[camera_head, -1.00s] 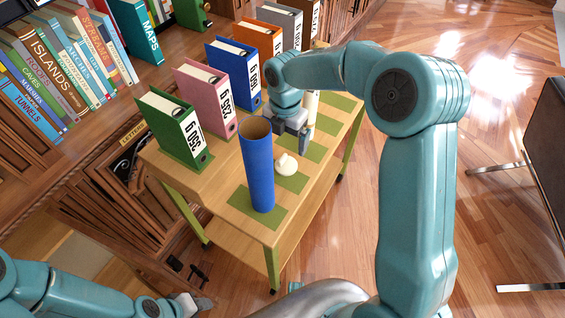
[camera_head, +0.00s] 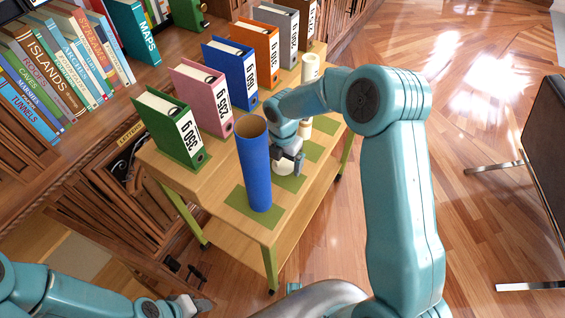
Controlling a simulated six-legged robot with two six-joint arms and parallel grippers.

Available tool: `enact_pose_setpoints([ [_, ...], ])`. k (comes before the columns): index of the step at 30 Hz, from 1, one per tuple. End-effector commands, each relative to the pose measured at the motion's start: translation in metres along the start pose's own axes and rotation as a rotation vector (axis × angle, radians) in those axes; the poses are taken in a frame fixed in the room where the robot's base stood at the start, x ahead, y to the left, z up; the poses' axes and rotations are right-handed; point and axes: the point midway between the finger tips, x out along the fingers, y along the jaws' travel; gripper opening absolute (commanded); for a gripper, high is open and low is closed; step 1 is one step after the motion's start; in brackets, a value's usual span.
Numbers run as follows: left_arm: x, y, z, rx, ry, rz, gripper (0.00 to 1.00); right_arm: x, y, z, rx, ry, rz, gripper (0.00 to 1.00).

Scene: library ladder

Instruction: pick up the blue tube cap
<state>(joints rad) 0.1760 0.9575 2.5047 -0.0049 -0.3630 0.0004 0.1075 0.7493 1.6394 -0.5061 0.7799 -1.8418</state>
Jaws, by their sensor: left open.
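A tall blue tube (camera_head: 256,180) stands upright on a green mat (camera_head: 237,202) at the near end of the wooden cart, its top open. A small cream-white cap-like piece (camera_head: 284,169) lies on the cart just right of the tube; no blue cap shows. My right gripper (camera_head: 289,160) points down at this piece, with its fingers at or around it. I cannot tell whether they touch or grip it. My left gripper (camera_head: 196,304) is low at the bottom left, open, empty and away from the cart.
Green, pink, blue, orange and grey binders line the cart's back edge, the blue binder (camera_head: 231,73) among them. A cream tube (camera_head: 310,68) stands farther back. Bookshelves (camera_head: 70,70) fill the left. Open wood floor lies right, with a dark chair (camera_head: 548,140).

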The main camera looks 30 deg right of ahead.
Motion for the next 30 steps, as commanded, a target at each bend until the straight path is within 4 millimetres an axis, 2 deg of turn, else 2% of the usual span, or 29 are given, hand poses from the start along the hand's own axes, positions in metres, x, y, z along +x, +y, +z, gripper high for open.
enact_pose_setpoints([
  [1,0.000,0.000,0.000,0.000,0.000,0.000,0.43,0.000,0.000,0.000,0.000,0.000,0.000,0.77],
  [4,0.000,0.000,0.000,0.000,0.000,0.000,0.43,0.000,0.000,0.000,0.000,0.000,0.000,0.44],
  [5,0.000,0.000,0.000,0.000,0.000,0.000,0.43,0.000,0.000,0.000,0.000,0.000,0.000,0.40],
  [14,0.000,0.000,0.000,0.000,0.000,0.000,0.43,-0.002,0.000,0.000,0.000,0.000,0.000,0.40],
  [20,-0.001,0.001,0.000,0.000,0.000,0.000,0.43,-0.018,0.001,0.000,0.001,-0.001,0.002,0.40],
  [26,-0.004,0.002,0.000,0.000,0.000,0.000,0.43,-0.064,0.001,0.000,0.001,-0.002,0.005,0.40],
  [30,-0.007,0.003,0.000,0.000,0.000,0.000,0.43,-0.106,0.001,0.001,0.001,-0.003,0.005,0.40],
])
